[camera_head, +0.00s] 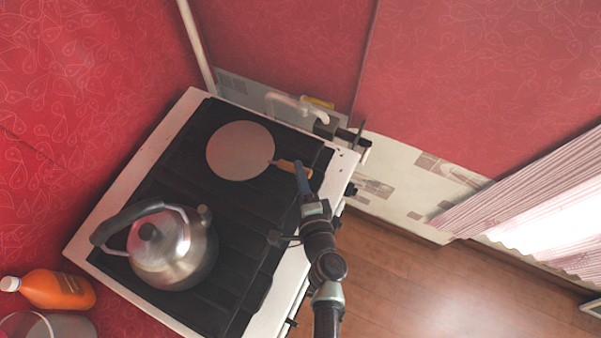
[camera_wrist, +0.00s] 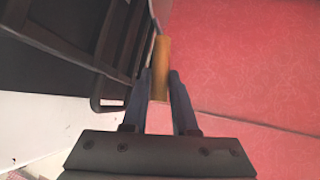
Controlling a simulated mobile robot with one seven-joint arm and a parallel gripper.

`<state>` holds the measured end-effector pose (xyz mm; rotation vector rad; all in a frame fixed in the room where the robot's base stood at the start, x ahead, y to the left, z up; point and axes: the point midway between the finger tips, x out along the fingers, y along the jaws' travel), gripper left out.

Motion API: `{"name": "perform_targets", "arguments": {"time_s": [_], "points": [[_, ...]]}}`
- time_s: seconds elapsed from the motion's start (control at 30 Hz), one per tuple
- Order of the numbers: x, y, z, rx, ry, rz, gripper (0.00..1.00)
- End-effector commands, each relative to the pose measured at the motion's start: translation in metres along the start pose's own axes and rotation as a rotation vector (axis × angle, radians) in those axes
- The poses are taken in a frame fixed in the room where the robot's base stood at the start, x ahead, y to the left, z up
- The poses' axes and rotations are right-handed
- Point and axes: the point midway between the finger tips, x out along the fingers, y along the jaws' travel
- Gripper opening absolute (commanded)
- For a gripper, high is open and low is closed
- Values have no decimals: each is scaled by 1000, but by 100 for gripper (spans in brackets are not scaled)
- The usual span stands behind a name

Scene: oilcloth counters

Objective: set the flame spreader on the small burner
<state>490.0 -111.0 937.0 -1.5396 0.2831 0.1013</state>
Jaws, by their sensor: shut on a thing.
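The flame spreader (camera_head: 240,151) is a flat, round, greyish-pink disc with a short wooden handle (camera_head: 291,166). It is over the back right part of the black stove grate (camera_head: 233,217); I cannot tell whether it rests on the grate or hangs just above. My gripper (camera_head: 303,172) is shut on the handle from the stove's right edge. In the wrist view the handle (camera_wrist: 160,68) stands between the two blue fingers (camera_wrist: 160,88), and the disc is out of sight. The burner under the disc is hidden.
A steel kettle (camera_head: 172,251) with a dark handle stands on the front left of the grate. An orange bottle (camera_head: 58,290) and a glass vessel (camera_head: 40,326) are at the lower left. Pipes (camera_head: 300,108) run along the wall behind the stove. Wooden floor (camera_head: 420,285) is open at the right.

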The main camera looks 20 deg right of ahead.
Motion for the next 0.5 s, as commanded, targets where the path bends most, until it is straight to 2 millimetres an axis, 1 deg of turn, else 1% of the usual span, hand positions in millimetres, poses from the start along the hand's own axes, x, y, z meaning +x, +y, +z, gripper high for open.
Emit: {"name": "perform_targets", "arguments": {"time_s": [0.5], "points": [[3, 8, 0, 1, -1, -3, 0]]}}
